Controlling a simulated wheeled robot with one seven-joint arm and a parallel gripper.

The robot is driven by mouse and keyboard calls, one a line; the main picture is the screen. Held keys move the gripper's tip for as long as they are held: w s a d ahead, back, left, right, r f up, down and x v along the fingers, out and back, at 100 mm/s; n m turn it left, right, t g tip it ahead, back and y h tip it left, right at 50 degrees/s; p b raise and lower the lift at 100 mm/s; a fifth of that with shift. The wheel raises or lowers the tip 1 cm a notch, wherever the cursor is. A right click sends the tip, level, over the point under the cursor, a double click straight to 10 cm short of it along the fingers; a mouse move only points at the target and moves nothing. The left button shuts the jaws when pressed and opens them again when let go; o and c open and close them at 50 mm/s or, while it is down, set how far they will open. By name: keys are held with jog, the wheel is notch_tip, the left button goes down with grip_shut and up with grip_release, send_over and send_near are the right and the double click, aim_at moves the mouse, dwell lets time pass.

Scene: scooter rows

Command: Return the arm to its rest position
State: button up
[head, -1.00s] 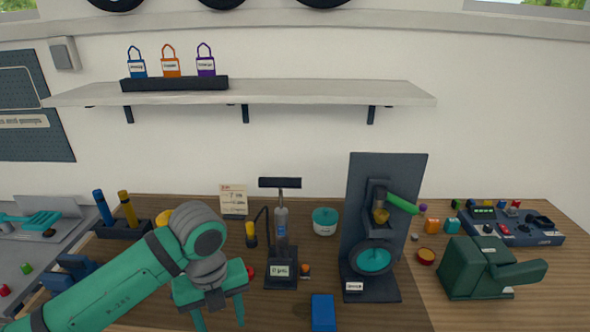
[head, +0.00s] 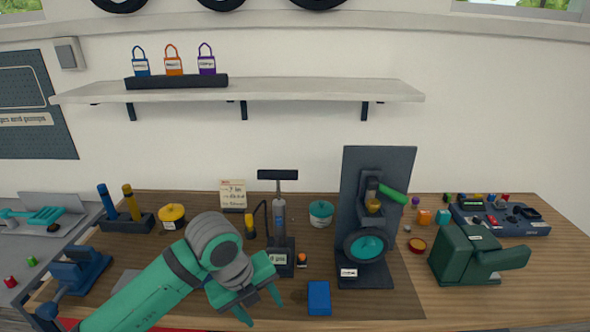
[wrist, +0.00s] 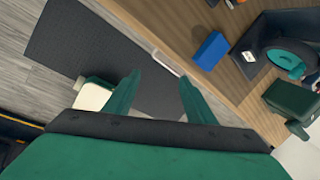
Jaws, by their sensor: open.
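My gripper (head: 259,306) is at the end of my green and grey arm (head: 160,290), low over the front of the workbench in the head view. Its two green fingers are apart with nothing between them. In the wrist view my gripper (wrist: 158,95) points past the bench's front edge toward a dark floor mat (wrist: 90,60). A blue block (head: 319,297) lies on the bench just right of the fingers, apart from them; it also shows in the wrist view (wrist: 210,50).
A black floor pump (head: 279,255) and a wheel stand (head: 375,210) stand behind the block. A dark green vise-like device (head: 465,255) is at right. A yellow pot (head: 172,216) and blue vise (head: 78,268) are at left. A shelf (head: 300,88) hangs above.

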jog(key=w+d+r+n+t+h, duration=0.2)
jog(key=d+n+t+h, duration=0.15)
jog(key=d, duration=0.45)
jog(key=w+d+r+n+t+h, duration=0.3)
jog(key=d+n, duration=0.1)
jog(key=d, duration=0.4)
jog(key=w+d+r+n+t+h, duration=0.2)
jog(key=d+n+t+h, duration=0.15)
jog(key=d, duration=0.35)
jog(key=s+a+f+n+t+y, duration=0.35)
jog(key=s+f+n+y, duration=0.25)
jog(key=s+f+n, duration=0.3)
jog(key=s+a+f+n+t+y, duration=0.2)
jog(key=s+a+f+n+y, duration=0.4)
jog(key=f+n, duration=0.5)
jog(key=s+a+f+g, duration=0.1)
jog(key=s+a+f, duration=0.1)
jog(key=s, duration=1)
jog(key=s+a+f+g, duration=0.1)
jog(key=s+a, duration=0.3)
jog(key=s, duration=0.9)
jog(key=shift+a+f+m+y, duration=0.15)
jog(key=shift+f+m+y, duration=0.15)
jog(key=shift+f+m, duration=0.15)
